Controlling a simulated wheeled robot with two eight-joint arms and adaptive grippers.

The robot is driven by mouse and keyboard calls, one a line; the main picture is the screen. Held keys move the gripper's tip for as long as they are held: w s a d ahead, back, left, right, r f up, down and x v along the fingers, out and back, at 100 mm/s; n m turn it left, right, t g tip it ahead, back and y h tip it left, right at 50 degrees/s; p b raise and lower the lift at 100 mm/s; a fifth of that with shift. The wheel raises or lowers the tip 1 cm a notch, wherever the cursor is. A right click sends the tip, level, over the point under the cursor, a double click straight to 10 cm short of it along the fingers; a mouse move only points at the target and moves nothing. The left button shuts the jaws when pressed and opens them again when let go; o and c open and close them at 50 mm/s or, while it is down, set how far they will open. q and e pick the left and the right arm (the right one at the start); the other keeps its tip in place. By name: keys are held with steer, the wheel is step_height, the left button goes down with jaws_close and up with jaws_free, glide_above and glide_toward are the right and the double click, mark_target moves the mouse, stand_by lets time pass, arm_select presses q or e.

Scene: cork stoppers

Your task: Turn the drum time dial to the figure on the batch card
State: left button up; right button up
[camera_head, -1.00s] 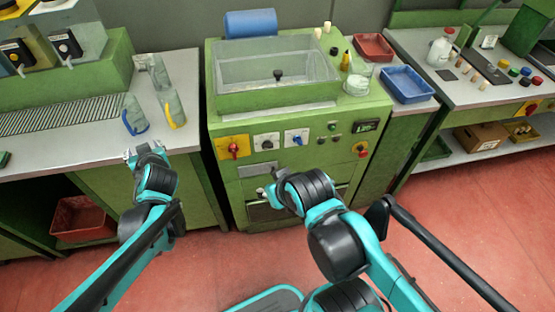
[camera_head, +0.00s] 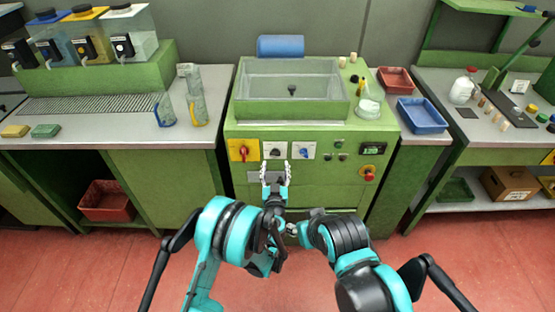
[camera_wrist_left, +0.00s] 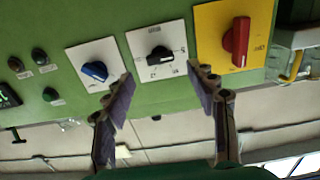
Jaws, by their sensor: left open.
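The green machine's front (camera_head: 330,175) carries three knobs. A black dial (camera_head: 275,151) on a white plate sits between a red switch (camera_head: 243,150) on yellow and a blue dial (camera_head: 303,152) on white. Their labels are too small to read, so I cannot tell which is the drum time dial. My left gripper (camera_head: 276,170) is open and empty just below the black dial. In the left wrist view the black dial (camera_wrist_left: 160,54) lies beyond and between the open fingers (camera_wrist_left: 165,95), apart from them. My right gripper is low, its fingers unclear. I cannot make out a batch card.
A small display (camera_head: 373,148) and a red button on yellow (camera_head: 368,173) are on the panel's right. A clear-walled tub (camera_head: 290,85) tops the machine. Side benches hold jugs (camera_head: 196,98), a red tray (camera_head: 395,80) and a blue tray (camera_head: 424,115). My right arm is close to my left.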

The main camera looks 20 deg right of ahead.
mark_target(275, 155)
arm_select(q)
steer(key=b+x, duration=0.1)
steer(key=x, duration=0.5)
steer(key=c, duration=1.2)
